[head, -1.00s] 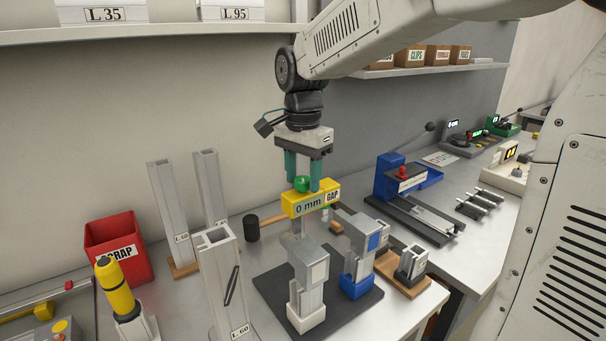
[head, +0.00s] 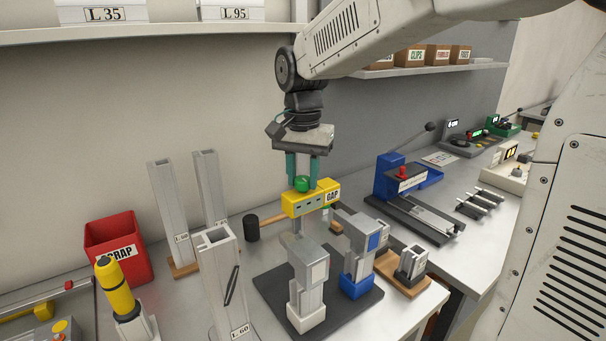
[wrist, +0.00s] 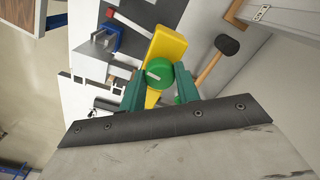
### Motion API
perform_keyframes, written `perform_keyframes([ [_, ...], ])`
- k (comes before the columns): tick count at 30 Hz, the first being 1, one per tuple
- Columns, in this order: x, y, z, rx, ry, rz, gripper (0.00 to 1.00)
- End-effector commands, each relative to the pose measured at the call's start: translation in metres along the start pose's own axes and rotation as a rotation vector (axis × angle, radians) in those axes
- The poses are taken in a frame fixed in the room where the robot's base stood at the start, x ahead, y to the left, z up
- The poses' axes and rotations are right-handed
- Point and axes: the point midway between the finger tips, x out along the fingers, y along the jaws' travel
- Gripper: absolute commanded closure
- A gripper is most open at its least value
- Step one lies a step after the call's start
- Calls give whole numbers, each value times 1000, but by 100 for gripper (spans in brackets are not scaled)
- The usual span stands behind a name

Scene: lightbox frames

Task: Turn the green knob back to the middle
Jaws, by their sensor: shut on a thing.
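The green knob (head: 302,184) sits on top of a yellow gauge box (head: 291,205) marked GAP, on a post above the bench. My gripper (head: 302,181) comes down from above, its two teal fingers on either side of the knob, shut on it. In the wrist view the knob (wrist: 159,75) lies between the fingertips (wrist: 159,86), with a pale pointer mark across its top, slanted relative to the long side of the yellow box (wrist: 168,45). The box's front display shows no readable number.
A black-headed mallet (head: 251,228) lies behind the post. Clamp-like blocks (head: 308,270) stand on a dark mat in front. Upright profiles (head: 216,270) and a red scrap bin (head: 118,250) are at left. A blue machine (head: 388,178) stands at right.

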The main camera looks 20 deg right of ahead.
Motion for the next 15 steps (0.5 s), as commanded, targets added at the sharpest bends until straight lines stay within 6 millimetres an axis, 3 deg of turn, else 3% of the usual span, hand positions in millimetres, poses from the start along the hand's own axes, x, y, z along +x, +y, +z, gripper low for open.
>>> perform_keyframes([
  [15, -1, 0, 0, -153, 1, -2, 100],
])
